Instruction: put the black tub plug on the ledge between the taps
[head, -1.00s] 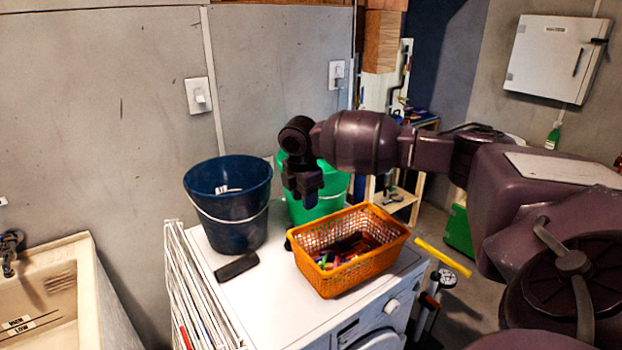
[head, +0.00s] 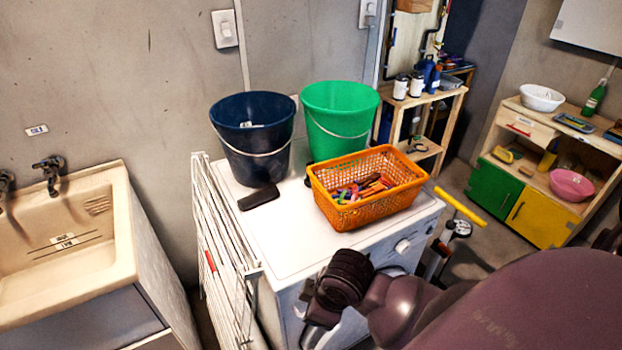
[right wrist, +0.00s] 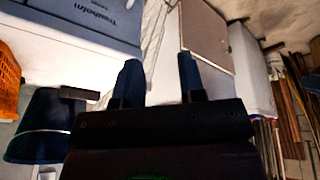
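The beige sink (head: 120,210) stands at the left in the head view. Its two dark taps (head: 50,172) rise from the back, the left one cut by the frame edge. The ledge between them (head: 27,190) shows no plug. A small black thing (head: 308,181) sits on the white machine top between the buckets and the basket, partly hidden; I cannot tell whether it is the tub plug. My right gripper (head: 312,328) is low in front of the machine, near the drying rack. In the right wrist view its fingers (right wrist: 160,75) stand apart with nothing between them. My left gripper is out of view.
The machine top (head: 280,235) holds a blue bucket (head: 253,140), a green bucket (head: 340,115), an orange basket (head: 365,210) of colourful items and a dark flat block (head: 259,197). A white drying rack (head: 225,250) stands between machine and sink.

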